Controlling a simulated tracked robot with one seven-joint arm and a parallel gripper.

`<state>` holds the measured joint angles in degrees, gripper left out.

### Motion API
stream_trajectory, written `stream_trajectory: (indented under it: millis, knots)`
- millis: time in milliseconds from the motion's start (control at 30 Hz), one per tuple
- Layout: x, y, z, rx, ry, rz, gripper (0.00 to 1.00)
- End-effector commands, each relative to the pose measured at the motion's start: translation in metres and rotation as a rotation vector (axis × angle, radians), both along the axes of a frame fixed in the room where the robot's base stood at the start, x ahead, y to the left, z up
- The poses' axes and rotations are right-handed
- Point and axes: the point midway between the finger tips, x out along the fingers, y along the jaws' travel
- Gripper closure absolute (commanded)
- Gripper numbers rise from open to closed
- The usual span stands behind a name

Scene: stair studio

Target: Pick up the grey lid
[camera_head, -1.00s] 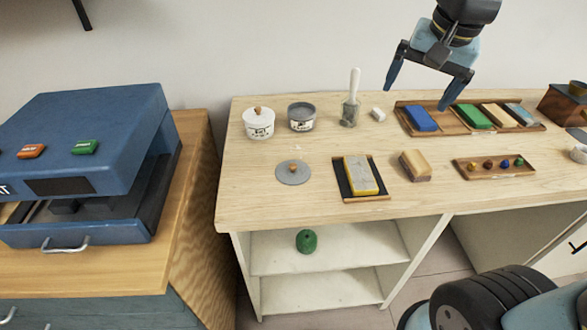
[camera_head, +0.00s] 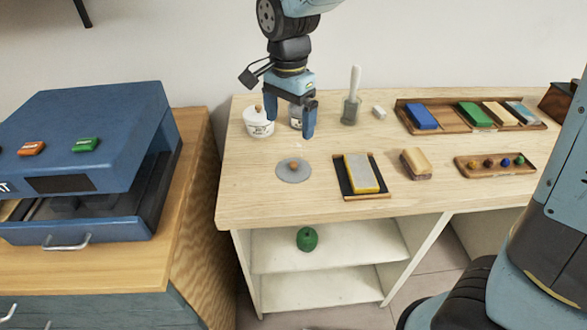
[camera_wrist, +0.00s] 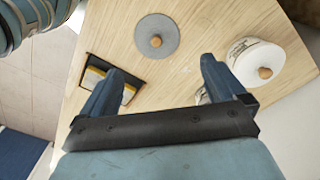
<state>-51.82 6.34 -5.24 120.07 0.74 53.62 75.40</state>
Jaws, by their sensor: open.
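The grey lid (camera_head: 294,171) is a flat round disc with a small wooden knob, lying on the wooden table (camera_head: 235,190) near its front left. It also shows in the wrist view (camera_wrist: 157,36), at the top, ahead of the fingers. My gripper (camera_head: 290,128) is open and empty, pointing down above the table's back left, in front of the grey pot (camera_head: 295,114), which it partly hides. The gripper is behind and above the lid, apart from it. Its two fingers also show in the wrist view (camera_wrist: 162,78).
A white pot with a wooden knob (camera_head: 259,122) stands left of the gripper. A sharpening stone on a black-and-wood base (camera_head: 361,172) lies right of the lid. A brush in a holder (camera_head: 351,108) stands at the back. The table left of the lid is clear.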

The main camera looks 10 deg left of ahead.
Motion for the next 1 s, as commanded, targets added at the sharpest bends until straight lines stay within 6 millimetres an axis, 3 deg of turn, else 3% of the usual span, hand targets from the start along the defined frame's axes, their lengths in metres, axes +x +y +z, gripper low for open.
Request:
stream_trajectory:
  millis: [300,667,1000]
  knots:
    - [0.000,-0.001,-0.055,-0.003,0.001,0.001,0.03]
    - [0.000,-0.003,-0.081,-0.002,0.001,0.002,0.03]
    - [0.001,-0.009,-0.121,-0.001,0.000,0.002,0.03]
